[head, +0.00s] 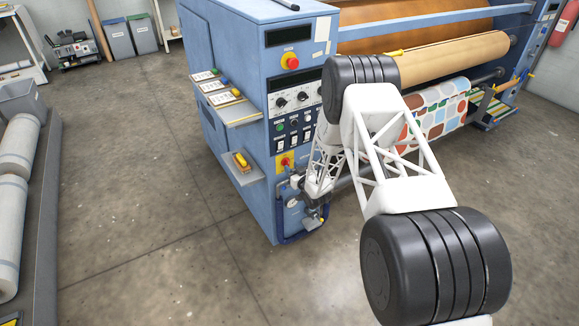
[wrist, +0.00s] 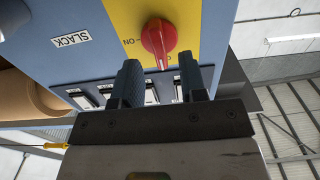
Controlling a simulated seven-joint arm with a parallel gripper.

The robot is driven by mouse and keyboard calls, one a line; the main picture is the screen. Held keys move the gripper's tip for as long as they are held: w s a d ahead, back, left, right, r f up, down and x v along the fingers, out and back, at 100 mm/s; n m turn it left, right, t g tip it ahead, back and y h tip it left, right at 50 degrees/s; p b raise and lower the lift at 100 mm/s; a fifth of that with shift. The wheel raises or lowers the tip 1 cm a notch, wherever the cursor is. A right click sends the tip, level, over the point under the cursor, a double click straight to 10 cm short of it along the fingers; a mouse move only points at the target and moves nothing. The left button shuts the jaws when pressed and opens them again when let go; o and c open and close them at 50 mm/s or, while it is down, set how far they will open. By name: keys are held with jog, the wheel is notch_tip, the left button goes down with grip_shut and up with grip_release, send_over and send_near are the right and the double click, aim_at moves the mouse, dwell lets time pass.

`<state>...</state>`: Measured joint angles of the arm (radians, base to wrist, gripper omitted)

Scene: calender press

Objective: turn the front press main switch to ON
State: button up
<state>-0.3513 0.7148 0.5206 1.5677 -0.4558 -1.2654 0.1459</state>
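The main switch is a red rotary knob (wrist: 160,40) on a yellow plate (wrist: 125,15) in the wrist view. Its handle points down in the picture, toward a partly hidden label starting with "O"; the ON label is to its left. In the head view the switch (head: 285,161) is low on the front of the blue press cabinet. My gripper (wrist: 159,64) is open, its two dark fingers on either side of the knob's lower end in the picture. I cannot tell whether they touch it or how deep they reach. In the head view the fingers are too small to make out.
Several rocker switches (wrist: 100,93) lie close beside the fingers, with a SLACK label (wrist: 71,39) near. Small shelves (head: 229,108) jut out at left. The floor (head: 150,180) left of the press is clear.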

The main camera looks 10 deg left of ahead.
aim_at(287, 163)
jog(key=shift+x, duration=1.2)
jog(key=shift+c, duration=0.2)
grip_shut()
